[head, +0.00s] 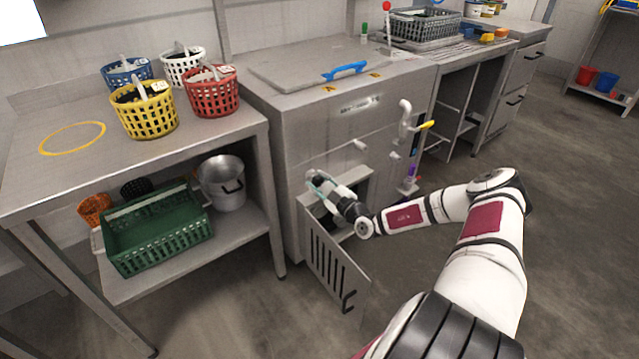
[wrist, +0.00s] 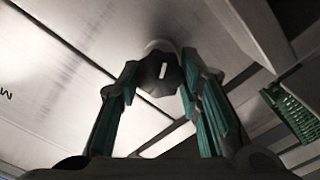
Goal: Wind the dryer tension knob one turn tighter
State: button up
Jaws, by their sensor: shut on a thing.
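The tension knob (wrist: 160,72) is dark with a white mark line, on a pale round mount on the machine's metal face in the wrist view. My gripper (wrist: 161,78) has its green-padded fingers on either side of the knob, shut on it. In the head view my gripper (head: 317,184) reaches to the front of the grey steel dryer cabinet (head: 300,130), at the opening above the lowered or swung-open slotted door (head: 333,268).
The slotted door stands open below my wrist. A white tap-like lever with a yellow handle (head: 427,125) sticks out on the right of the cabinet. At left, a steel table (head: 60,185) holds several baskets, with a green crate (head: 155,232) and pot (head: 222,180) below. Floor at right is clear.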

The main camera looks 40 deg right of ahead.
jog(key=shift+f, duration=0.1)
jog(key=o, duration=1.2)
jog(key=shift+c, duration=0.2)
jog(key=s, duration=1.2)
jog(key=shift+d, duration=0.2)
